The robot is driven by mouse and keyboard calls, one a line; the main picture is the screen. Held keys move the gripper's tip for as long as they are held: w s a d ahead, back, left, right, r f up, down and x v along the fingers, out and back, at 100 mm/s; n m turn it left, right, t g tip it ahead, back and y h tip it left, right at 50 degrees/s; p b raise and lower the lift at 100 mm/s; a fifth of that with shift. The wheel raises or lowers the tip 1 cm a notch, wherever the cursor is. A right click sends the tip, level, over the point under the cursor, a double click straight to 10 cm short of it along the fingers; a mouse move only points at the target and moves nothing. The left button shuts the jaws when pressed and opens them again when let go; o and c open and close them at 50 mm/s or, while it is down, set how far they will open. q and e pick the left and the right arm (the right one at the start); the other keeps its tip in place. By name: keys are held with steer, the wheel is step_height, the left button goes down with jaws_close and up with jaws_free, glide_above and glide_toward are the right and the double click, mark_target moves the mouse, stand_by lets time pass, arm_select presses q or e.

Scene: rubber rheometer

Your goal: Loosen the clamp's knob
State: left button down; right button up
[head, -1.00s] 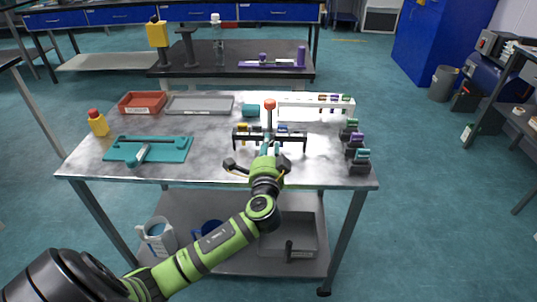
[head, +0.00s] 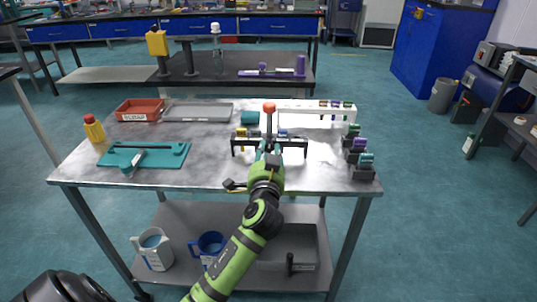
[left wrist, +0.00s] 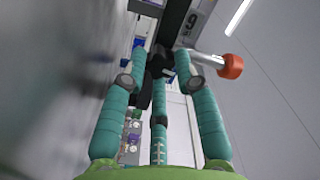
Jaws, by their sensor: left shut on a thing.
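The clamp's dark knob (left wrist: 160,66) sits between the teal fingertips of my left gripper (left wrist: 161,60), which is shut on it. In the head view my left gripper (head: 267,150) is at the middle of the black rack-like frame (head: 240,149) on the metal table, and it hides the knob there. A handle with a red end (left wrist: 230,66) sticks out to the right of the fingers in the left wrist view; its red top (head: 269,107) stands above the gripper in the head view. My right gripper is not in view.
A teal plate (head: 170,158) and a yellow bottle (head: 93,128) are on the left of the table. A red tray (head: 138,111) and grey tray (head: 198,112) are behind. A white rack (head: 300,107) and coloured-topped blocks (head: 360,158) are at the right. The front left is bare.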

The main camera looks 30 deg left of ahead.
arm_select(q)
steer(key=shift+r, duration=0.15)
steer(key=c, duration=0.9)
jaws_free()
steer(key=shift+c, duration=0.2)
steer(key=shift+s+d, duration=0.3)
steer(key=shift+s, duration=0.15)
steer(key=v, duration=1.1)
